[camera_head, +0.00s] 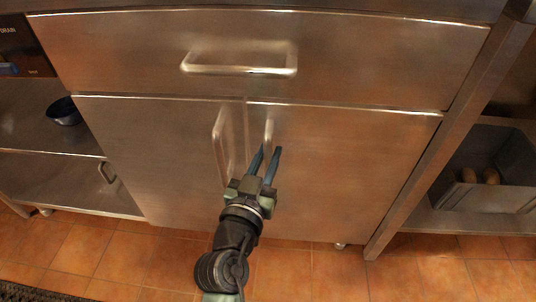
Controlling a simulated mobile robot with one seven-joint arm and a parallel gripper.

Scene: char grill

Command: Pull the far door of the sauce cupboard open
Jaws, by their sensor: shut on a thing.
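The sauce cupboard appears as a steel cabinet with two doors side by side. The left door (150,150) has a vertical bar handle (220,140) near the middle seam. The right door (340,170) has its own vertical bar handle (268,127) just right of the seam. Both doors look closed. I cannot tell which one is the far door. My gripper (268,152) reaches up from below, with its two dark fingers on either side of the right door's handle. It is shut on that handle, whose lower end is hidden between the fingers.
A wide drawer (350,50) with a horizontal handle (240,68) sits above the doors. An open shelf with a dark bowl (64,111) is at left. A grey bin (500,190) with brown items stands right, beyond a steel leg. Tiled floor (330,270) lies in front.

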